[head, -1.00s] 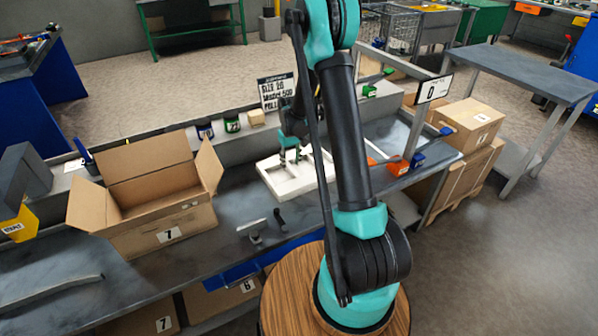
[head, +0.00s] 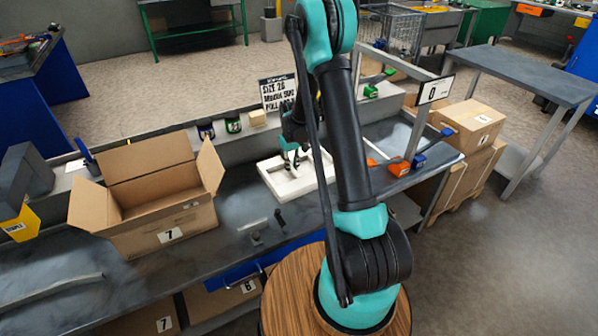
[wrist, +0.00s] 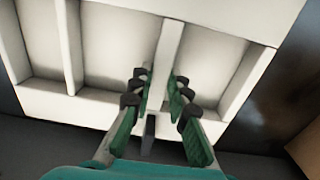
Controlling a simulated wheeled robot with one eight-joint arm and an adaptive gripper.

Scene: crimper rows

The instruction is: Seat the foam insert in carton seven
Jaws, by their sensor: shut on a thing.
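The foam insert (head: 300,192) is a white, shallow frame with dividers, on the bench right of the carton. It looks level; I cannot tell if it touches the bench. My gripper (head: 290,163) points down at its middle. In the wrist view my gripper (wrist: 161,88) has its green fingers on either side of a white divider of the insert (wrist: 60,103), shut on it. Carton seven (head: 160,213) stands open on the bench at left, flaps up, with a "7" label on its front. Its floor is mostly hidden.
An orange item (head: 398,168) and a blue item (head: 419,160) sit right of the insert. A sign (head: 279,93) stands behind. Another carton labelled 7 (head: 140,318) is under the bench.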

